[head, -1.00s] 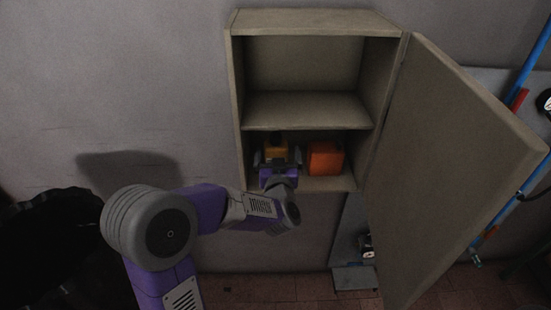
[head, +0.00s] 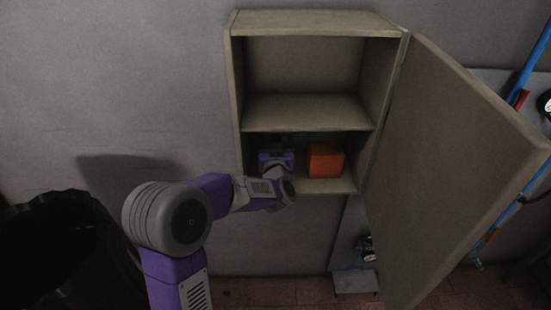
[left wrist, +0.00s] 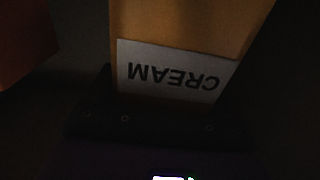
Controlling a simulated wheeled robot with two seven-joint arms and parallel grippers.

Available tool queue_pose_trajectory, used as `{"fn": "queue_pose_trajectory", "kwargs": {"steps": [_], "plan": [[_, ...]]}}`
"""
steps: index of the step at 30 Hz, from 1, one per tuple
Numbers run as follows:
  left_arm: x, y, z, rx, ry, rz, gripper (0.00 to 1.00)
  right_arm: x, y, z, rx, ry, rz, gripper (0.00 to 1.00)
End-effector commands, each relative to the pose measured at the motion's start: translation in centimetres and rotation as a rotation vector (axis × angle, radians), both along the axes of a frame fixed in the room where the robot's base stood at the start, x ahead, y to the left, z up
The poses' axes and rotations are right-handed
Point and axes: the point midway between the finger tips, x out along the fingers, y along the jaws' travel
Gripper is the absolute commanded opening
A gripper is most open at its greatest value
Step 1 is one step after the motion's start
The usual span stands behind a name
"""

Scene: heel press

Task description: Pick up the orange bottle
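The orange bottle (left wrist: 190,25) fills the upper middle of the left wrist view, with a white label reading "CREAM" upside down. It is close to the palm of my left gripper (head: 276,146). In the head view my gripper reaches into the lower compartment of the cabinet (head: 236,100) and hides the bottle. The fingertips are too dark and covered to show whether they are closed on it. My right gripper is not in view.
A red-orange box (head: 325,160) stands just right of my left gripper in the same compartment. The shelf (head: 305,112) lies above, and the upper compartment is empty. The cabinet door (head: 450,170) stands open at the right.

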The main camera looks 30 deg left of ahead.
Motion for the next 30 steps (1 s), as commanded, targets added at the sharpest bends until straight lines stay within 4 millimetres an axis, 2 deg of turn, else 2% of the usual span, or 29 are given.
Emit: {"fn": "queue_pose_trajectory", "kwargs": {"steps": [1,6,17,20,25,30], "plan": [[0.0,0.0,0.0,0.000,0.000,0.000,0.68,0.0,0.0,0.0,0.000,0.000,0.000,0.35],[0.0,0.0,0.0,0.000,0.000,0.000,0.42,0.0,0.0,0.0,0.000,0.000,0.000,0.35],[0.0,0.0,0.7,0.001,-0.005,0.000,0.42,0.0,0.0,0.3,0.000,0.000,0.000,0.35],[0.0,0.0,1.7,0.002,-0.007,0.001,0.42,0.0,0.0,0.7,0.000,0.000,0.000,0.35],[0.0,0.0,4.3,0.002,-0.008,0.001,0.42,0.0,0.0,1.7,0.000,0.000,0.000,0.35],[-3.1,-2.0,3.8,0.001,-0.003,-0.003,0.42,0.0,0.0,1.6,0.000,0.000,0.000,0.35]]}}
